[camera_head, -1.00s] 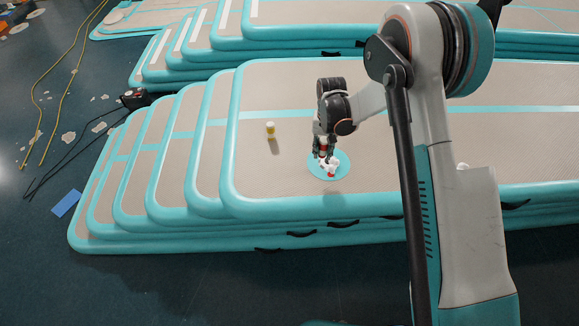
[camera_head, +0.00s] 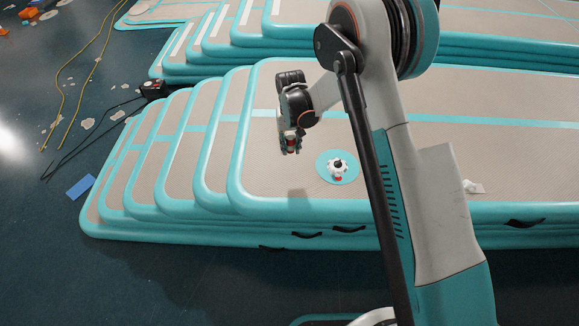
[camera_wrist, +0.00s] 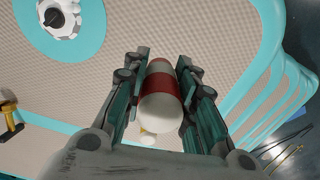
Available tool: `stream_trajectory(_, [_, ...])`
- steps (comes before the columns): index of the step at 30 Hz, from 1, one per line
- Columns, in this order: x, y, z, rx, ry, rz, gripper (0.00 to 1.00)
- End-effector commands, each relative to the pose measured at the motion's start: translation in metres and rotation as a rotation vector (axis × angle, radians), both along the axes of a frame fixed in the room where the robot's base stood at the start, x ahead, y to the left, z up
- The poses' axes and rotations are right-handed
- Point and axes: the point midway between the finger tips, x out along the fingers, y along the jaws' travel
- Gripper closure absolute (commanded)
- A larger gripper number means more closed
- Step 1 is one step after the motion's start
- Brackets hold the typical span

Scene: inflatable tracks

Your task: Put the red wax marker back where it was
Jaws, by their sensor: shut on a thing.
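The red wax marker (camera_wrist: 160,84) is a short red and white cylinder, seen nearly end-on in the wrist view. My gripper (camera_wrist: 160,95) is shut on it, one finger on each side. In the head view, my gripper (camera_head: 290,150) is raised above the beige mat, left of the round turquoise pad, with a bit of red (camera_head: 291,143) between its fingers. A yellow and white small thing (camera_wrist: 148,137) shows partly behind the marker in the wrist view; in the head view I cannot see it.
The turquoise pad (camera_head: 325,178) bears a white lobed thing with a dark centre (camera_head: 337,167) and a little red at its front. The stacked inflatable mats (camera_head: 275,205) step down to the left. A small white thing (camera_head: 470,186) lies right of my arm.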

Motion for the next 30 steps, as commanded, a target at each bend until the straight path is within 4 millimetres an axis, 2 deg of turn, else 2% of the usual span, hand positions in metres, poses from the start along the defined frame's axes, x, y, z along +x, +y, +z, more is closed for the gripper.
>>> stream_trajectory(1, [0.000,0.000,-0.017,0.000,0.000,0.000,0.98])
stream_trajectory(3, [0.000,0.000,-0.033,0.000,0.000,0.000,0.98])
stream_trajectory(7, [0.000,0.000,-0.053,0.000,0.000,0.000,0.98])
stream_trajectory(14, [0.000,0.000,-0.066,0.000,0.000,0.000,0.98])
stream_trajectory(22, [0.000,0.000,-0.102,0.000,0.000,0.000,0.98])
stream_trajectory(30, [0.000,0.000,-0.104,0.000,0.000,0.000,0.98])
